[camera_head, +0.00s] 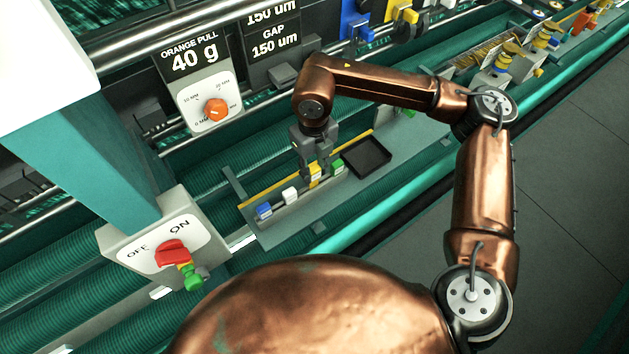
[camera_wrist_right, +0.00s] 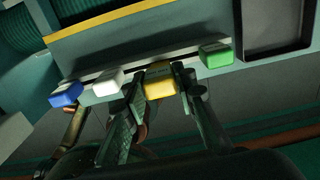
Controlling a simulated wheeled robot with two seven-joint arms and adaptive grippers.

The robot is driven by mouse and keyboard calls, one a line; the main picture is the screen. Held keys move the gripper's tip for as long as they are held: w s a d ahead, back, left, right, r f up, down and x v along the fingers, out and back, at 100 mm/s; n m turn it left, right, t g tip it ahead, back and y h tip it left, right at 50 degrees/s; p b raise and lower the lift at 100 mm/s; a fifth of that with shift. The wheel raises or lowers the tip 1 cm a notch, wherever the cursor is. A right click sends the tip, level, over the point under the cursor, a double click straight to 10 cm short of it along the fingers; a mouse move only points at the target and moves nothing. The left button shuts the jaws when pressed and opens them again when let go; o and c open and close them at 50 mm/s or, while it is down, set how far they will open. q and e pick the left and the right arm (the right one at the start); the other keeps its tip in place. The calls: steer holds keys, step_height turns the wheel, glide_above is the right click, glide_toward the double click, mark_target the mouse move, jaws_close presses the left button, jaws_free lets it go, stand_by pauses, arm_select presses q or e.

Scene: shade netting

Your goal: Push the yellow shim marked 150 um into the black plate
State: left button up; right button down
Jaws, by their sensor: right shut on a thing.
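The yellow shim (camera_head: 315,174) sits in a row of shims on a grey shelf, between the white shim (camera_head: 290,195) and the green shim (camera_head: 337,167). In the right wrist view the yellow shim (camera_wrist_right: 159,82) stands between the two fingers of my right gripper (camera_wrist_right: 160,105), which is shut on it. In the head view my right gripper (camera_head: 315,160) reaches down onto it from above. Its marking cannot be read. The black plate (camera_head: 284,73), most likely the dark one under the "GAP 150 um" sign, is at the upper middle. My left gripper is not in view.
A blue shim (camera_head: 264,211) is at the row's left end. A black tray (camera_head: 366,157) lies right of the row. An orange knob (camera_head: 216,109) sits on a white panel under "ORANGE PULL 40 g". A red ON/OFF switch (camera_head: 172,253) stands at lower left. Teal rollers run alongside.

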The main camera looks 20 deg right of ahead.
steer(key=shift+r+p, duration=0.6)
steer(key=shift+r, duration=1.2)
steer(key=shift+r, duration=0.1)
steer(key=shift+r+p, duration=0.75)
steer(key=shift+r, duration=1.15)
